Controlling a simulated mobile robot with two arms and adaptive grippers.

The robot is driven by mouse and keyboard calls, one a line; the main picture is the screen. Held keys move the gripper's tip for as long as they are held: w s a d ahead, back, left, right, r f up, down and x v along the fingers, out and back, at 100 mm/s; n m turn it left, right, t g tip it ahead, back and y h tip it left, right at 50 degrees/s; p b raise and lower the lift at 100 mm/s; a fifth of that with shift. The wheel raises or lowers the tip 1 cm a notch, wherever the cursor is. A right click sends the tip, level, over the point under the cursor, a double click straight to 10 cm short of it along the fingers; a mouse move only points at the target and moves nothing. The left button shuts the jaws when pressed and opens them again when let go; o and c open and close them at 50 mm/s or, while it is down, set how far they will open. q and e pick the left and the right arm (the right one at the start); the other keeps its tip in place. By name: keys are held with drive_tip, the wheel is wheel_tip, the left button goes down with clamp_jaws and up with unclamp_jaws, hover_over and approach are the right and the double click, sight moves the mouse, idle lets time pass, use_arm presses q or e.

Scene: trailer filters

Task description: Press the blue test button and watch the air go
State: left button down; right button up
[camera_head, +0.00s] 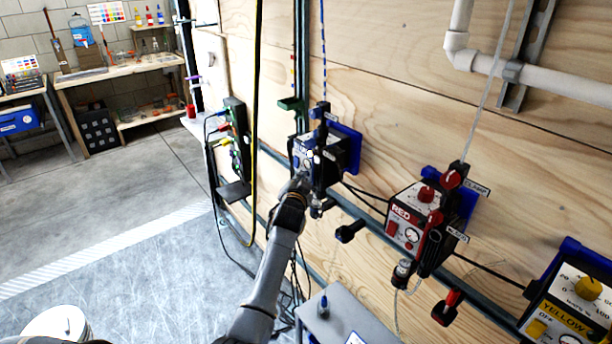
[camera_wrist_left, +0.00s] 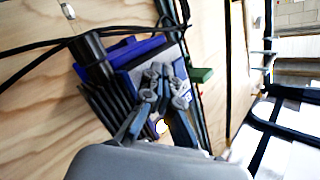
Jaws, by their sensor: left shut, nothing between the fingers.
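The blue test box (camera_head: 330,158) hangs on the plywood wall at the middle of the head view, on a blue backing plate. Its face is turned to the left and partly covered by my left gripper. My left gripper (camera_head: 302,180) is shut and empty, with its tips close at the lower front of this box. I cannot tell whether they touch it. In the left wrist view the fingers (camera_wrist_left: 164,84) lie in front of the box's grey face and blue plate (camera_wrist_left: 118,52). The test button cannot be picked out clearly. My right gripper is not in view.
A red box (camera_head: 408,218) and a yellow box (camera_head: 572,308) hang further right along a dark rail. A black panel with colored plugs (camera_head: 236,135) and hanging cables is left of the blue box. A small grey table (camera_head: 345,318) stands below.

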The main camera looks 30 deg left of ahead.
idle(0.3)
use_arm(q)
drive_tip(key=shift+s+a+p, duration=0.25)
drive_tip(key=shift+s+p, duration=0.5)
drive_tip(key=shift+p, duration=0.05)
drive_tip(key=s+p, duration=0.1)
drive_tip(key=s+a+p, duration=0.1)
drive_tip(key=s, duration=0.1)
drive_tip(key=s+a+p, duration=0.1)
drive_tip(key=shift+s+p, duration=0.3)
drive_tip(key=shift+p, duration=0.1)
idle(0.5)
